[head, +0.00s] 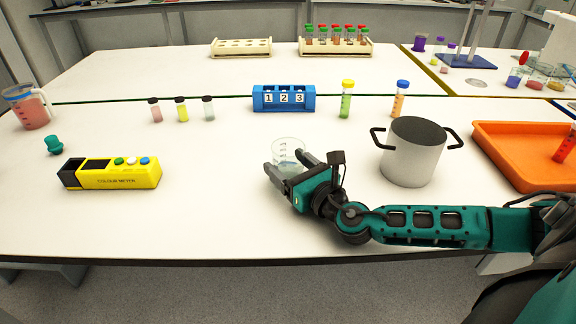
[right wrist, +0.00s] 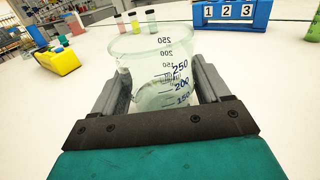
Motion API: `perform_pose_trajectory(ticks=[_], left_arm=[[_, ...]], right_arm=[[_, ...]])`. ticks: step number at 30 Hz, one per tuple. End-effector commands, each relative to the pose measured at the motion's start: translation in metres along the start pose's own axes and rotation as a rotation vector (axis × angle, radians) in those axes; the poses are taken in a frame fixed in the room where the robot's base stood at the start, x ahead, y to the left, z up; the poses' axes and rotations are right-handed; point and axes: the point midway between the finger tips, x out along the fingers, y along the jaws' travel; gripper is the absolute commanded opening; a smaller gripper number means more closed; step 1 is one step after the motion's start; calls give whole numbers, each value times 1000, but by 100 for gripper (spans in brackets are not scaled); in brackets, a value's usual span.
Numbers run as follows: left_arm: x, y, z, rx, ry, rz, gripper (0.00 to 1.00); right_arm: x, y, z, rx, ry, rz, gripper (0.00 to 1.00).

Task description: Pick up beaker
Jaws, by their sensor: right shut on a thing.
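The beaker (head: 288,149) is clear glass with printed volume marks and stands upright on the white bench near its front middle. My right gripper (head: 284,174) is shut on it, with one finger on each side of the glass. In the right wrist view the beaker (right wrist: 155,62) fills the space between the two grey fingers of the gripper (right wrist: 160,88). Its lower part is hidden behind the gripper in both views. I cannot tell whether its base touches the bench. My left gripper is not in view.
A steel pot (head: 412,160) stands right of the gripper, beside an orange tray (head: 490,158). A yellow colour meter (head: 112,174) lies left. A blue numbered block (head: 284,98) and several small vials (head: 181,110) stand behind.

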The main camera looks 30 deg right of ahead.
Motion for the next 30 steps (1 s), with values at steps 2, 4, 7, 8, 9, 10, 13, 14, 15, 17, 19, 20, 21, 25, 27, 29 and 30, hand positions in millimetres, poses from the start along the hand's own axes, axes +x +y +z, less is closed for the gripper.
perform_pose_trajectory(ticks=[2, 4, 7, 8, 9, 10, 13, 14, 15, 17, 19, 20, 21, 25, 27, 29, 30], left_arm=[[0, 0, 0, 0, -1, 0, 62], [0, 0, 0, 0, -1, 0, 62], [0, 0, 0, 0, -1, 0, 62], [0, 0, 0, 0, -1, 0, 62], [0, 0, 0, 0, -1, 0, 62], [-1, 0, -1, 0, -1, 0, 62], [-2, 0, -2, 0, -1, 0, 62], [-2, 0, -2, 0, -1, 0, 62], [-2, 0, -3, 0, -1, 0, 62], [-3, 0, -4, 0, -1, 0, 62], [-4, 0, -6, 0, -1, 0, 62], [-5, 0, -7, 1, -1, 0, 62], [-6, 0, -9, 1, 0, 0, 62], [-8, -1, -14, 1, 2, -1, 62], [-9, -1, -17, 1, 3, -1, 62], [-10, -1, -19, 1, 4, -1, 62], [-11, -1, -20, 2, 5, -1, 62]], right_arm=[[0, 0, 1, 0, -2, 0, 39], [0, 0, 1, 0, -2, 0, 38], [0, 0, 2, -1, -2, 0, 38], [0, 0, 2, -1, -2, 0, 38], [0, 0, 3, -1, -2, 0, 38], [0, 0, 4, -1, -2, 0, 38], [0, 0, 8, 0, -3, 0, 38], [0, 0, 10, 1, -3, 0, 38], [0, 0, 13, 1, -3, 0, 38], [0, 0, 18, 0, -3, 0, 38], [0, 0, 24, 0, -3, 0, 38], [0, 0, 27, 0, -4, 0, 38], [0, 0, 32, -1, -4, 1, 38], [0, 0, 48, 1, -4, 0, 38], [0, 0, 57, 0, -3, 1, 38], [0, 0, 66, -1, -4, 2, 38], [0, 0, 71, -1, -5, 1, 38]])
